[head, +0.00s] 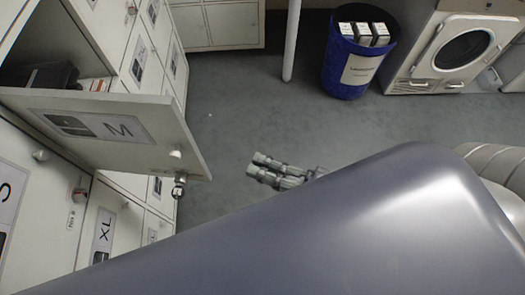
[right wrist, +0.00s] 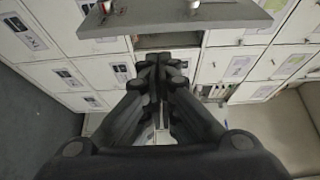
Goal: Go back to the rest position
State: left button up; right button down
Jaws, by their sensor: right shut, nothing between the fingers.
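My right gripper (head: 279,172) shows in the head view over the grey floor, to the right of the open locker door. Its fingers are together with nothing between them. In the right wrist view the gripper (right wrist: 160,68) points toward the locker fronts, and its fingertips are close together and empty. The large grey-blue shape across the bottom of the head view is my own arm. My left gripper is in neither view.
A locker door marked M (head: 118,128) stands open at left, jutting toward my right gripper; its edge also shows in the right wrist view (right wrist: 175,17). A blue bin (head: 346,82) holding white boxes, a white pole (head: 291,45) and a front-loading machine (head: 455,55) stand farther back. The floor between is clear.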

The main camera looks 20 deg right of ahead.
jog(key=shift+s+d, duration=0.1)
jog(key=s+d+f+n+g+h, duration=0.1)
jog(key=s+d+f+g+h, duration=0.1)
jog(key=f, duration=1)
jog(key=s+d+f+n+g+h, duration=0.1)
jog(key=f+g+h, duration=0.15)
jog(key=f, duration=0.95)
jog(key=s+d+f+n+g+h, duration=0.1)
jog(key=s+d+f+g+h, duration=0.1)
jog(key=f, duration=0.9)
jog(key=s+d+f+n+g+h, duration=0.2)
jog(key=s+d+f+n+g, duration=0.1)
jog(key=s+f, duration=0.4)
jog(key=s+d+f+n+g+h, duration=0.3)
jog(key=s+d+f+n, duration=0.2)
jog(key=f, duration=0.8)
jog(key=s+n, duration=0.1)
jog(key=s, duration=0.1)
jog(key=shift+s+d+f+p, duration=0.2)
jog(key=shift+s+f+p, duration=0.05)
jog(key=shift+s+p, duration=0.15)
